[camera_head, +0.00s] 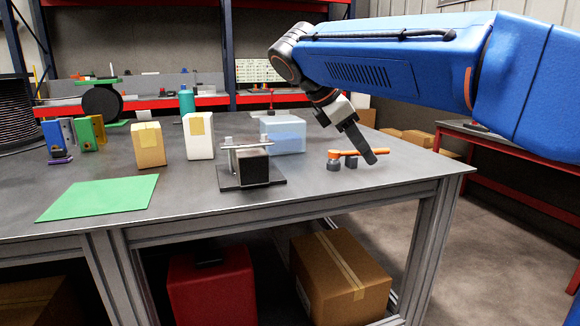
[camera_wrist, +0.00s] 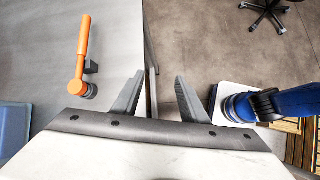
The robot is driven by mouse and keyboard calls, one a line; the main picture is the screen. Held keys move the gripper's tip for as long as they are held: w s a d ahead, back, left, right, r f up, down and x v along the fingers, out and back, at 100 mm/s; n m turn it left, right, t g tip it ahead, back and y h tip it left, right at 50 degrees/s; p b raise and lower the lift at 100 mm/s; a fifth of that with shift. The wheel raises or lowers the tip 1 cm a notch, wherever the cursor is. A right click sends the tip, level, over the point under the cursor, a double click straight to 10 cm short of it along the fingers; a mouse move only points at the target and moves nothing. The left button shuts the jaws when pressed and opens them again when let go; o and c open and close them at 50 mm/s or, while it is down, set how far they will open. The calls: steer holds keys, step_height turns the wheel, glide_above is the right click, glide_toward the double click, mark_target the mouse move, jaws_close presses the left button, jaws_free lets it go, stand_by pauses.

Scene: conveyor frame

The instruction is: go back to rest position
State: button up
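My gripper (camera_head: 364,146) hangs over the right end of the grey table (camera_head: 330,205) in the head view, seen nearly edge-on. In the wrist view my gripper (camera_wrist: 158,77) has its two grey fingers apart with nothing between them. The table's edge runs below the gap between them. An orange-handled part (camera_head: 347,154) with dark grey feet rests on the table by the fingers in the head view. In the wrist view the orange part (camera_wrist: 83,50) lies left of the fingers, apart from them.
A black block fixture (camera_head: 252,170), a translucent blue bin (camera_head: 285,134), a white carton (camera_head: 199,137), a tan carton (camera_head: 149,145) and a green mat (camera_head: 98,198) stand on the table. A red-edged bench (camera_head: 520,205) is at right. Open floor lies between.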

steer(key=s+d+f+m+y, duration=0.2)
steer(key=s+d+f+m, duration=0.2)
steer(key=s+f+m, duration=0.2)
steer(key=s+d+f+m+t+y, duration=0.1)
steer(key=s+d+f+m+y, duration=0.2)
steer(key=s+f+m, duration=0.3)
steer(key=s+d+f+m+t+y, duration=0.1)
steer(key=s+d+f+m, duration=0.4)
steer(key=s+f, duration=0.9)
step_height(320, 180, down, 3)
steer(key=shift+d+m+y, duration=0.35)
steer(key=shift+m+y, duration=0.35)
steer(key=shift+m, duration=0.2)
